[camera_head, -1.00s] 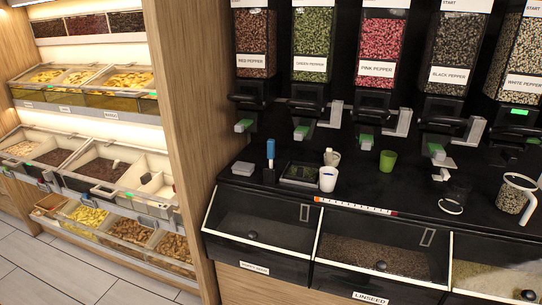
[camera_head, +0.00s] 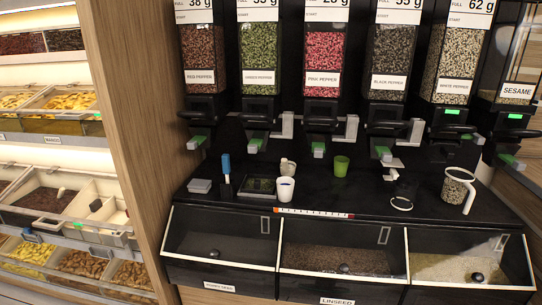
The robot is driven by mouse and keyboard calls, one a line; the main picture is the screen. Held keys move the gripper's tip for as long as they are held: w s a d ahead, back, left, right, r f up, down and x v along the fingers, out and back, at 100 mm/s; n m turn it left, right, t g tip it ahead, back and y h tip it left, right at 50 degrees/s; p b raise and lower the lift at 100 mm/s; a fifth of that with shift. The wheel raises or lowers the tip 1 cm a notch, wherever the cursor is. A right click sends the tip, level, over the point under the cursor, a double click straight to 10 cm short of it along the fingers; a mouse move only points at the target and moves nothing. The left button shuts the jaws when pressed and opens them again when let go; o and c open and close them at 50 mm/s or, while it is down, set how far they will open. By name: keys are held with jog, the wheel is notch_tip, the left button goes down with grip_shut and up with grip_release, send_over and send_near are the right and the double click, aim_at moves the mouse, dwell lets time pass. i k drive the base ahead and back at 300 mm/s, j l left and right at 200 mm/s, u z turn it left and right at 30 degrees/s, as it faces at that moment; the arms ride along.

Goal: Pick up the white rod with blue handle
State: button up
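A tool with a blue handle (camera_head: 226,163) stands upright on the black counter, left of a small dark tray. Its lower part looks dark with a light patch, and I cannot clearly make out a white rod. A thin white strip (camera_head: 315,212) with red and dark marks lies along the counter's front edge, above the bins. No blue handle shows on it. My gripper is not in view.
A white cup (camera_head: 285,189), a green cup (camera_head: 341,165) and a small dark tray (camera_head: 258,186) stand near the blue handle. A grey box (camera_head: 200,186) is left of it. A clear jug (camera_head: 456,188) stands right. Pepper dispensers (camera_head: 325,65) overhang the back; lidded bins (camera_head: 335,262) line the front.

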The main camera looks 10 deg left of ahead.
aim_at(226, 161)
jog(key=i+j+u, duration=0.15)
jog(key=i+j, duration=0.2)
jog(key=i+j+u, duration=0.15)
jog(key=i+j, duration=0.15)
jog(key=i, duration=0.25)
jog(key=i+j+u, duration=0.15)
jog(key=i, duration=0.3)
jog(key=i+j+u, duration=0.15)
jog(key=i+j, duration=0.15)
jog(key=i, duration=0.2)
